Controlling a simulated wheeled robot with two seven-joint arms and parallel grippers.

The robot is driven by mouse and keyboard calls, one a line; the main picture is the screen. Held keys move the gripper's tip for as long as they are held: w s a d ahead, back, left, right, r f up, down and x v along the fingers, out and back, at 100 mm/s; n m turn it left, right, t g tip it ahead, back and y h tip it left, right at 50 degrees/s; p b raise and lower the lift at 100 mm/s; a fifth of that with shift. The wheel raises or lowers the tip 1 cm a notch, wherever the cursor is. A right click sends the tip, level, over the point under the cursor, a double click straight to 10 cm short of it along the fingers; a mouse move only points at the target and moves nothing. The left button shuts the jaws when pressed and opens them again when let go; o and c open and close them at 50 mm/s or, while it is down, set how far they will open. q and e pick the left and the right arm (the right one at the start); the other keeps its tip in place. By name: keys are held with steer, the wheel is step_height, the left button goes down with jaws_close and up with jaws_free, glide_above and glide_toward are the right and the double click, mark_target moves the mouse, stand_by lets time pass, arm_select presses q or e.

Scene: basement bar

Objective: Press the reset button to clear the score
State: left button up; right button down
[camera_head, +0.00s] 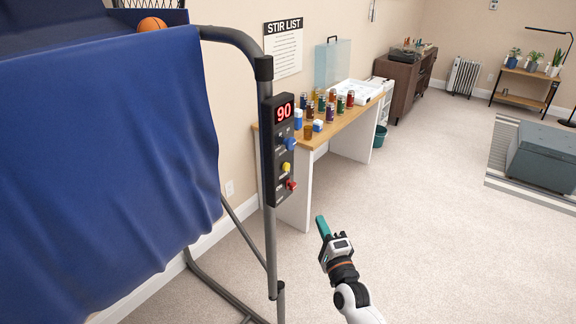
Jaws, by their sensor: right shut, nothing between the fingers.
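A black control panel (271,165) is fixed upright to the grey post of a basketball arcade frame. Its red display (284,112) reads 90. Below the display are a blue button (290,144), a yellow button (286,168) and a red button (291,185). The labels beside the buttons are too small to read. My right gripper (321,226) is shut and empty, with teal fingers pointing up. It shows below and to the right of the red button, apart from the panel. My left gripper is not in view.
A blue cloth (110,150) covers the arcade ramp at left, with a basketball (152,24) above it. A grey metal post (271,245) runs down to the floor. Behind the panel, a wooden-topped table (345,118) holds several cans. The carpet (440,220) at right is clear.

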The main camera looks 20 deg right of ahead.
mark_target(287, 167)
step_height(287, 167, up, 11)
steer(key=d+m+t, duration=0.1)
steer(key=m+t, duration=0.1)
steer(key=m, duration=0.1)
steer(key=shift+r+m+t+h, duration=0.15)
steer(key=shift+m+t+h, duration=0.25)
steer(key=w+a+b, duration=0.2)
steer(key=w+a, duration=0.3)
steer(key=w, duration=0.2)
steer(key=shift+a, duration=0.25)
steer(key=shift+w+a, duration=0.1)
stand_by(1.6)
steer(key=shift+w+a+b, duration=0.15)
steer(key=shift+w+b, duration=0.05)
steer(key=shift+b, duration=0.15)
